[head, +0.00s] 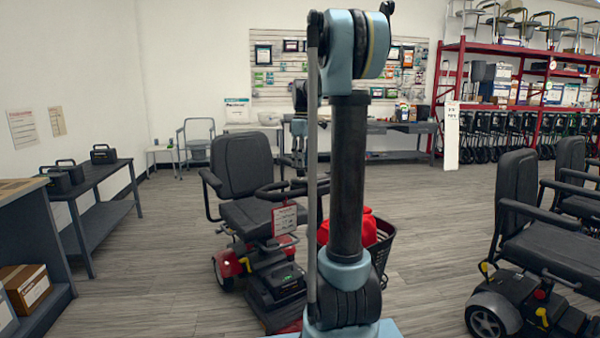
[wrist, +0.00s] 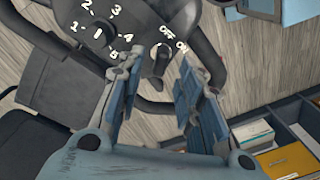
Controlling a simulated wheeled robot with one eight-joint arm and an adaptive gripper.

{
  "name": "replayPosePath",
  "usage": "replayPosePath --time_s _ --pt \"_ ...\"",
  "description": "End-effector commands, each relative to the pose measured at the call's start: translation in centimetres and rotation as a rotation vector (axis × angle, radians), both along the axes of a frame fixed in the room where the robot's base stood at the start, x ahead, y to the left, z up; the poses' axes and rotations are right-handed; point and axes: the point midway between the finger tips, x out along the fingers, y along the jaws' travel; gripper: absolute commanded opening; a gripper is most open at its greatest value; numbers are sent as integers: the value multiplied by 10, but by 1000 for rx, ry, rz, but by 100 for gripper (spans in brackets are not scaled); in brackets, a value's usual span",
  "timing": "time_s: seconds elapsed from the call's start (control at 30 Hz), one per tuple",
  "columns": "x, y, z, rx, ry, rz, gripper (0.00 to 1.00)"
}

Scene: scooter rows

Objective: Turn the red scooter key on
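The red scooter (head: 230,264) stands in the middle of the head view, with black seat, tiller and a front basket partly hidden by my arm. In the wrist view its dark control panel (wrist: 72,14) shows a numbered dial and white OFF and ON marks. The dark key (wrist: 161,58) stands below those marks. I cannot tell clearly which mark it points to. My gripper (wrist: 158,78) is open, with one finger on each side of the key and visible gaps between. It also shows above the tiller in the head view (head: 298,158), small and partly hidden.
Another black scooter (head: 545,245) stands at the right. A dark bench (head: 100,195) with black cases is at the left. A red shelf rack (head: 500,50) and a pegboard (head: 275,90) are at the back. Open floor lies between the scooters and the bench.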

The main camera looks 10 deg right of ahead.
Motion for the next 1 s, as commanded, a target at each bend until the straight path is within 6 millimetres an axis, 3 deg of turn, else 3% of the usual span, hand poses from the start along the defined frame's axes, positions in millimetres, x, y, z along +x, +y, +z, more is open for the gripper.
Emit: replayPosePath --time_s 0.3,0.67,0.83,1.0 --pt "-2 2 -36 0 0 0 33" --pt "-3 2 -40 0 0 0 33" --pt "-3 2 -40 0 0 0 0" --pt "-2 1 -40 -1 -1 -1 0"
